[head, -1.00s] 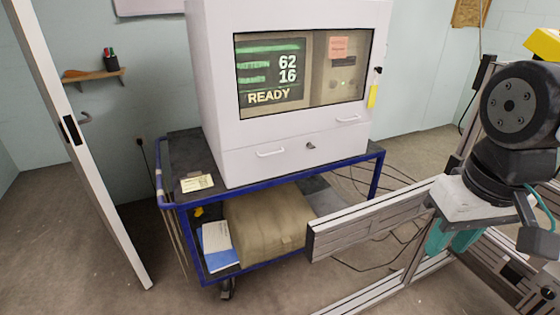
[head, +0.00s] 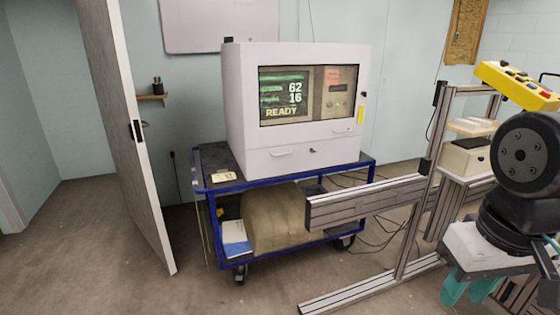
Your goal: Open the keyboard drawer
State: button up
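In the head view, a white computer cabinet (head: 238,110) stands on a blue cart (head: 277,184). Its window shows a green screen (head: 284,94) reading READY. The keyboard drawer front (head: 296,157) is below the window. My arm shows at the right edge, well apart from the cabinet. My gripper is not in view.
An aluminium profile frame (head: 365,204) stands between my arm and the cart's right side. An open door (head: 128,130) is at left. A tan covered bundle (head: 285,222) and papers (head: 236,237) lie on the lower shelf. Cables trail on the floor. Floor in front of the cart is clear.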

aim_at(262, 163)
jog(key=u, duration=0.65)
jog(key=i, duration=1.7)
jog(key=z, duration=0.65)
